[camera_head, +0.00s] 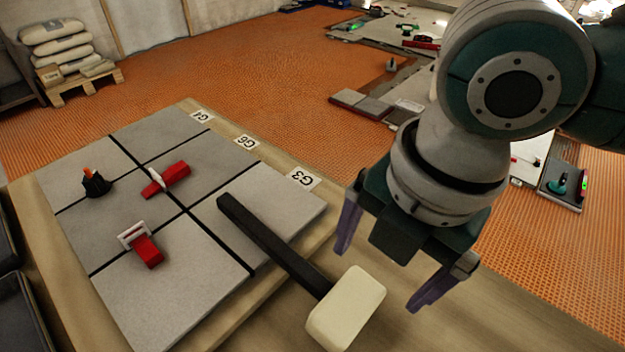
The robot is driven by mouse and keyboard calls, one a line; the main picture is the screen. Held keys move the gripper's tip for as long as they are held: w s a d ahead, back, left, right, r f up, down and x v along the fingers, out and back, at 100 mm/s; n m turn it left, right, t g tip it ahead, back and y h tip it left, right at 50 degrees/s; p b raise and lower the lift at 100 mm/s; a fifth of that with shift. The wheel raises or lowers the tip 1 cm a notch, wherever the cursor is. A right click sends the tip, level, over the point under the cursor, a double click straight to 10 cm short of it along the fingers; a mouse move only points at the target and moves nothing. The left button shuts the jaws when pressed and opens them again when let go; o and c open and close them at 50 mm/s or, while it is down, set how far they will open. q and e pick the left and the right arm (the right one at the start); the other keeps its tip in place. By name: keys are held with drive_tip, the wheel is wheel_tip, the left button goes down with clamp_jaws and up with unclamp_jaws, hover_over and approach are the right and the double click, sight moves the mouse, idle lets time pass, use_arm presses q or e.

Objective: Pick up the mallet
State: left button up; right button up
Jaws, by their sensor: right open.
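The mallet has a black handle (272,240) and a cream, block-shaped head (347,308). Its handle lies across the corner of the grey tiles near the G3 label, and its head is toward the front, over the wooden board's edge. My right gripper (378,278) comes in from the upper right with its two purple fingers spread apart and pointing down. It is empty and appears above and around the far side of the mallet head, apart from it; the exact height is hard to tell. My left gripper is not in view.
Grey tiles (95,230) on a wooden board hold a red wedge (178,174), a red clip piece (147,250) and a dark knob (95,184). Labels G4, G6 and G3 line the far edge. Sacks (58,45) on a pallet stand at the back left. Orange floor lies beyond.

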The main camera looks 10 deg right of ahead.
sight(364, 285)
drive_tip(key=f, duration=0.2)
drive_tip(key=f+b, duration=0.1)
drive_tip(key=f, duration=0.1)
drive_tip(key=w+f, duration=0.1)
drive_tip(key=f, duration=0.1)
drive_tip(key=shift+a+f+b, duration=0.2)
drive_tip(key=shift+a+b, duration=0.1)
drive_tip(key=shift+a, duration=0.1)
drive_tip(key=shift+w, duration=0.1)
clamp_jaws()
idle(0.3)
drive_tip(key=shift+r, duration=0.1)
